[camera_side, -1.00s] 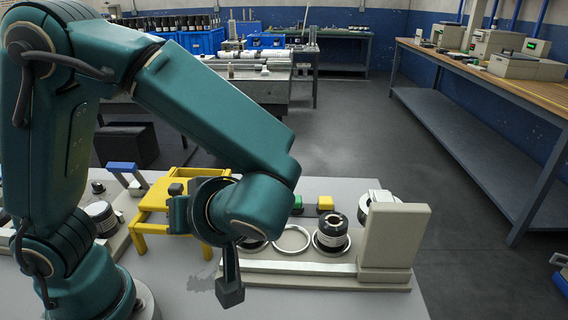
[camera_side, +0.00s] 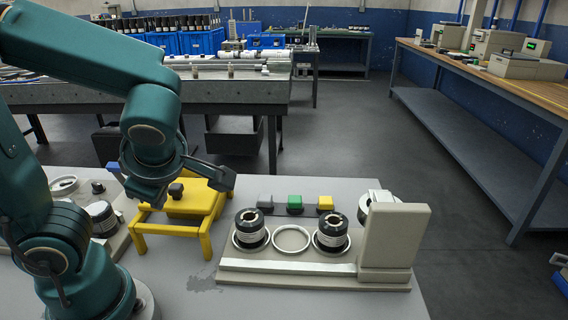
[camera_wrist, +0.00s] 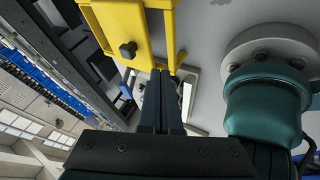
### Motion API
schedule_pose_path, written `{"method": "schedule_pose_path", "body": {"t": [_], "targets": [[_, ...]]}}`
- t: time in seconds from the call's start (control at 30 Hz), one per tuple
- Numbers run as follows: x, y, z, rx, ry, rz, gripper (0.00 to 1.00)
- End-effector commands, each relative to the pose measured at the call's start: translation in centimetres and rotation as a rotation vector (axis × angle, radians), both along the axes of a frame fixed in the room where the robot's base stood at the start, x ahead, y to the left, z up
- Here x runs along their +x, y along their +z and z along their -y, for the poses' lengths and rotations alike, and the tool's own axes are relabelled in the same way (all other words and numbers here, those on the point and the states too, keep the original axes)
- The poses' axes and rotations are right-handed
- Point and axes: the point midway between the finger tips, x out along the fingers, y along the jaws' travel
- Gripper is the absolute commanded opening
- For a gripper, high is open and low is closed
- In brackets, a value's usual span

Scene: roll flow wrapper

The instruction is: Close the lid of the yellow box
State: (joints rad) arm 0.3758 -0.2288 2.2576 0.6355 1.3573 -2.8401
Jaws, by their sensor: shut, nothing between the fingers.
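The yellow box (camera_side: 206,238) stands on the grey table as a frame on legs. Its flat yellow lid panel (camera_side: 196,205) carries a dark knob (camera_side: 176,190). In the wrist view the panel (camera_wrist: 118,22) and knob (camera_wrist: 128,50) are at the top, with a grey gap between the panel and a yellow rail (camera_wrist: 170,35). How far the lid is open I cannot tell. My gripper (camera_wrist: 169,72) is shut and empty, its fingertips near the end of that rail; contact cannot be told. In the side view my gripper (camera_side: 143,192) is at the box's left, partly hidden by my wrist.
Right of the box, a beige fixture (camera_side: 315,282) holds two dark cylinders and an empty ring (camera_side: 291,238). Grey, green (camera_side: 295,203) and yellow blocks stand behind it. Another fixture (camera_side: 104,222) with a cylinder is at the left. Table front is clear.

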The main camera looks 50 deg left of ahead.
Motion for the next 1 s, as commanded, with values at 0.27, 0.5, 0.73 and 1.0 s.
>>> {"method": "schedule_pose_path", "body": {"t": [0.27,0.5,0.73,1.0], "targets": [[0.1,-4.0,-3.1,0.003,0.006,-0.009,0.0],[2.1,-4.1,-4.9,-0.001,0.004,-0.002,0.0],[3.1,-4.1,-5.8,-0.001,0.0,-0.001,0.0],[3.2,-4.0,-5.9,-0.001,-0.003,-0.001,0.0]]}}
